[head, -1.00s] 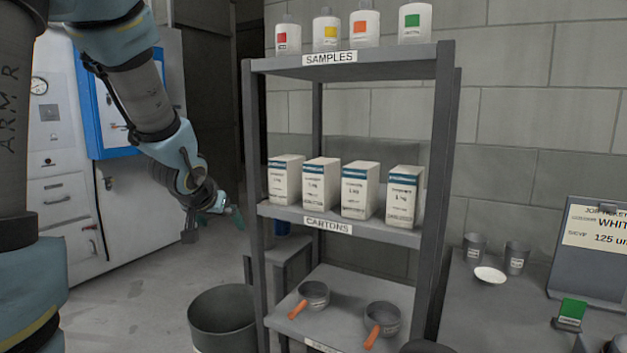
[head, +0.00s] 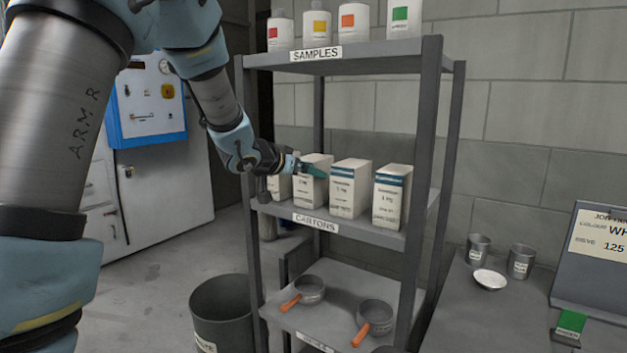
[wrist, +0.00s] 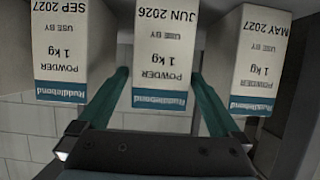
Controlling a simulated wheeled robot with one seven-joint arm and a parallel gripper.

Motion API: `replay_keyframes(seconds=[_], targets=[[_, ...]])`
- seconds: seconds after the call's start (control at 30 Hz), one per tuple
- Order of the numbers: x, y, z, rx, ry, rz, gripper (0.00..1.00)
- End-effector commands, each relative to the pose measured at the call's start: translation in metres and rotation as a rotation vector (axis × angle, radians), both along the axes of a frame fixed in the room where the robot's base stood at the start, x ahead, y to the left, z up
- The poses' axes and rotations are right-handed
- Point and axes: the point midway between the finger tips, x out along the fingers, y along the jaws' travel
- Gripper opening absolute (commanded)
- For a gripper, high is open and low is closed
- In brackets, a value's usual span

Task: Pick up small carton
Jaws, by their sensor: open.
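Several white cartons with blue bands stand upright in a row on the middle shelf (head: 262,208), labelled CARTONS. In the head view, my gripper (head: 318,170) is at the upper part of the second carton from the left (head: 314,193), partly covering it and the leftmost carton (head: 284,188). In the wrist view the cartons appear upside down. My gripper (wrist: 160,76) is open there, its green fingers on either side of the middle carton (wrist: 163,50), marked JUN 2026. I cannot tell whether they touch it.
Cartons marked SEP 2027 (wrist: 73,50) and MAY 2027 (wrist: 240,50) stand close on both sides, with narrow gaps. The SAMPLES shelf (head: 390,57) with bottles is above; pans (head: 310,290) are below. A grey bin (head: 222,310) stands on the floor at left.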

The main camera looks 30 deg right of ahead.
Motion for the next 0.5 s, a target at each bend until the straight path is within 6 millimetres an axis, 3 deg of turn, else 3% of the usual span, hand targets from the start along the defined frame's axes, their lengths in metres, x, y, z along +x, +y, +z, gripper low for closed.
replay_keyframes(seconds=[0.3, 0.5], targets=[[0.019, -0.034, -0.012, 0.003, 0.001, -0.001, 1.0], [0.022, -0.038, -0.015, 0.001, 0.0, 0.001, 1.0]])
